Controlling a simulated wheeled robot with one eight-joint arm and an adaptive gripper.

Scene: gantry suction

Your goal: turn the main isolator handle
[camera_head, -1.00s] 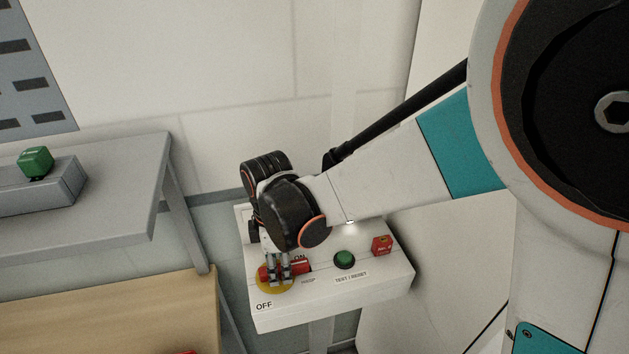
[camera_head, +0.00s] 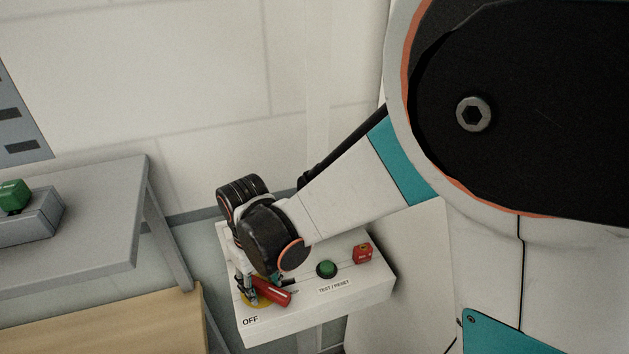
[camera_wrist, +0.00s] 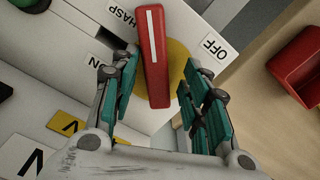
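The isolator handle (camera_head: 272,292) is a red bar on a yellow disc (camera_head: 252,299) at the front left of a white panel box (camera_head: 300,312). In the wrist view the red handle (camera_wrist: 153,55), with a white stripe, points between the HASP label (camera_wrist: 121,18) and the OFF label (camera_wrist: 213,46). My gripper (camera_head: 245,290) reaches down at the disc. In the wrist view its teal fingers (camera_wrist: 160,72) stand apart on either side of the handle; the left one is very close to it, and a gap shows at the right one.
A green button (camera_head: 326,269) and a red block (camera_head: 362,253) sit on the panel to the right. A grey bench (camera_head: 90,225) with a green-buttoned box (camera_head: 28,215) stands left. A red bin (camera_wrist: 300,65) shows in the wrist view.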

